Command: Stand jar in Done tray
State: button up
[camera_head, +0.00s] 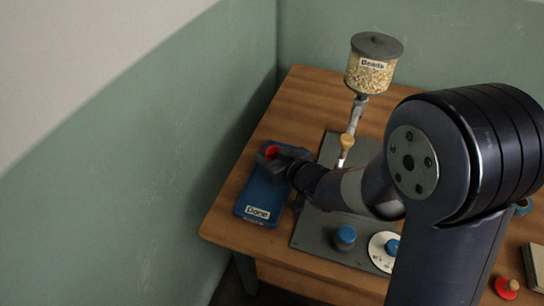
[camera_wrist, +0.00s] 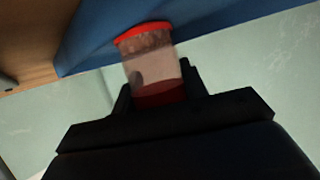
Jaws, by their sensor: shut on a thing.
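The jar is clear with a red end and a darker red band, and it shows in the wrist view (camera_wrist: 152,68) between the fingers of my gripper (camera_wrist: 155,92). My gripper is shut on the jar. In the head view, a bit of the jar's red (camera_head: 272,151) shows beside my gripper (camera_head: 270,160), over the far part of the blue Done tray (camera_head: 262,197). The tray's blue surface also shows behind the jar in the wrist view (camera_wrist: 90,40). I cannot tell whether the jar touches the tray. My gripper hides most of the jar in the head view.
A bead dispenser (camera_head: 370,75) labelled Beads stands at the back on a grey plate (camera_head: 310,228). Blue knobs (camera_head: 344,238) and a white dial (camera_head: 380,256) sit at its front. A red knob-like thing (camera_head: 507,288) is at the lower right. Walls run close on the left and back.

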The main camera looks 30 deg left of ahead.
jog(key=shift+r, duration=0.1)
jog(key=o, duration=1.1)
jog(key=p+v, duration=0.1)
jog(key=v, duration=1.1)
jog(key=shift+d, duration=0.1)
